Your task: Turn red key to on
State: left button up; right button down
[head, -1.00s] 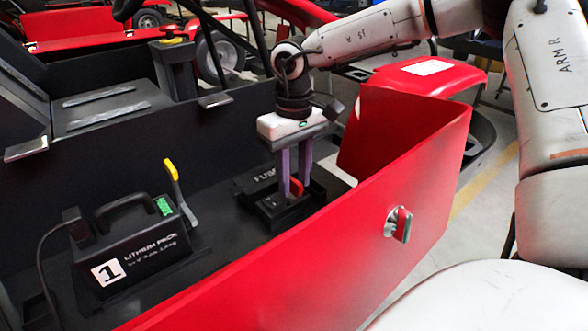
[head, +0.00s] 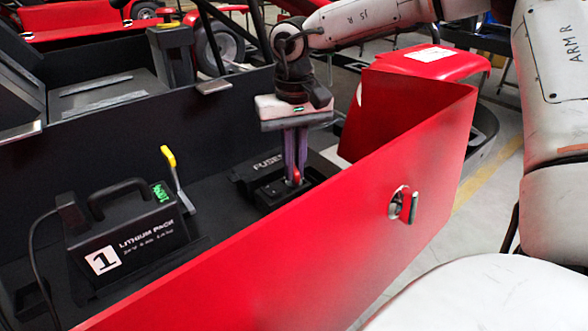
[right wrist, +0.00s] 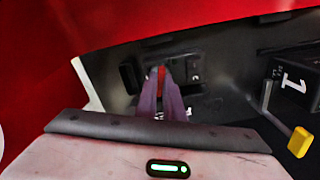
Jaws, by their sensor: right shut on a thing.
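The red key (head: 296,175) stands in a black switch box (head: 270,196) on the kart floor, behind the red side panel. My right gripper (head: 295,180) reaches down from above, with its purple fingers shut on the key. In the right wrist view the key (right wrist: 161,76) shows as a red strip between the fingertips (right wrist: 161,84). The fingers hide part of the key, and I cannot read its on or off position. My left gripper is in neither view.
The red side panel (head: 330,235) stands close in front of the switch box and carries a metal latch (head: 403,205). A black lithium pack (head: 130,235) and a yellow-tipped lever (head: 170,160) are to the left. A fuse box (head: 250,172) lies behind.

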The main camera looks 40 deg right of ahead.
jog(key=shift+m, duration=1)
jog(key=shift+b, duration=0.3)
jog(key=shift+f+m+b, duration=0.15)
jog(key=shift+m+b, duration=0.3)
jog(key=shift+m, duration=0.35)
jog(key=m+b, duration=0.1)
jog(key=m, duration=0.2)
jog(key=shift+m, duration=0.7)
